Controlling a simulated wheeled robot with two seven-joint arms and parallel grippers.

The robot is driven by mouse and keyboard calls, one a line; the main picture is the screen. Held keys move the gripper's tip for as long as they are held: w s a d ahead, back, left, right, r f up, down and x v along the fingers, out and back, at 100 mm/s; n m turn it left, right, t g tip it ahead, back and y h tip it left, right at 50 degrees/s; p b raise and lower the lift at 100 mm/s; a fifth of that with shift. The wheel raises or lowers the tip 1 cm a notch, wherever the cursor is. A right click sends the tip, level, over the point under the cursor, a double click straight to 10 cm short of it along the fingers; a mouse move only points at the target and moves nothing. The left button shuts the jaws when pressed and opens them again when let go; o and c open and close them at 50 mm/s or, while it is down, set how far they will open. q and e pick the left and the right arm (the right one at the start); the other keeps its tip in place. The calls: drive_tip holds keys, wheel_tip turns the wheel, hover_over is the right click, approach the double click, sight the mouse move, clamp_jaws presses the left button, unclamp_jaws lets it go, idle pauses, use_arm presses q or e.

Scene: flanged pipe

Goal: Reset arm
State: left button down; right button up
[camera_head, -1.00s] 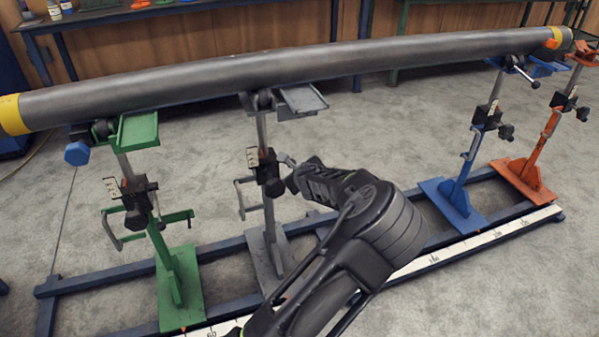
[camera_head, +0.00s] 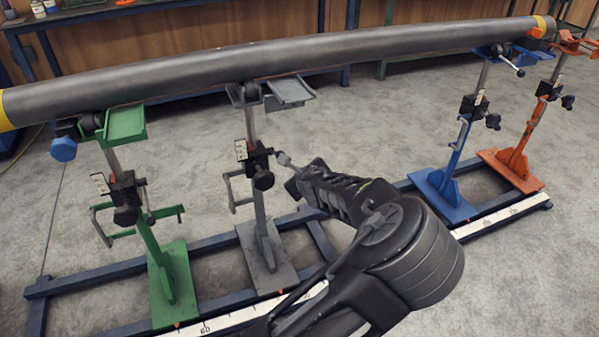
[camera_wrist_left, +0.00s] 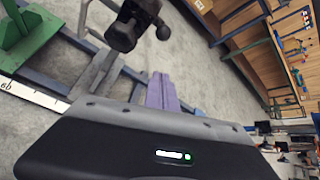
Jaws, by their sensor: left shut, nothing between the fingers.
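My left gripper (camera_head: 286,160) is shut and empty. It points up and left in the head view, just right of the grey stand's black clamp block (camera_head: 258,165); I cannot tell whether they touch. Its closed fingers (camera_wrist_left: 162,93) look purplish in the left wrist view, with the black clamp and knob (camera_wrist_left: 130,27) beyond them, up and left. The grey stand (camera_head: 262,235) stands upright under the long dark pipe (camera_head: 270,62), which has yellow bands at its ends. My right gripper is not in view.
A green stand (camera_head: 165,265) is at left, blue (camera_head: 450,185) and orange (camera_head: 515,160) stands at right. They share a low blue floor frame (camera_head: 205,243) with a white scale strip (camera_head: 500,215). Workbenches line the back wall. Concrete floor is open between stands and benches.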

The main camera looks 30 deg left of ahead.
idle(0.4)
use_arm(q)
drive_tip(key=s+d+f+n+g+h, duration=0.25)
drive_tip(key=s+f, duration=0.25)
drive_tip(key=f, duration=0.5)
drive_tip(key=s+d+f+n+g+h, duration=0.1)
drive_tip(key=s+f+n, duration=0.2)
drive_tip(key=s+f, duration=0.45)
drive_tip(key=s+d+f+n+g+h, duration=0.3)
drive_tip(key=s+d+f+n+h, duration=0.2)
drive_tip(key=s+d+f+n, duration=0.75)
drive_tip(key=s+d+r+n+h, duration=0.15)
drive_tip(key=s+d, duration=0.25)
drive_tip(key=d, duration=0.5)
drive_tip(key=s+d+n+h, duration=0.2)
drive_tip(key=s+d+n, duration=0.1)
drive_tip(key=d, duration=0.6)
wheel_tip(320, 180, up, 15)
drive_tip(key=p, duration=1.4)
drive_tip(key=shift+s+d+f+g, duration=0.15)
drive_tip(key=shift+d+g, duration=0.2)
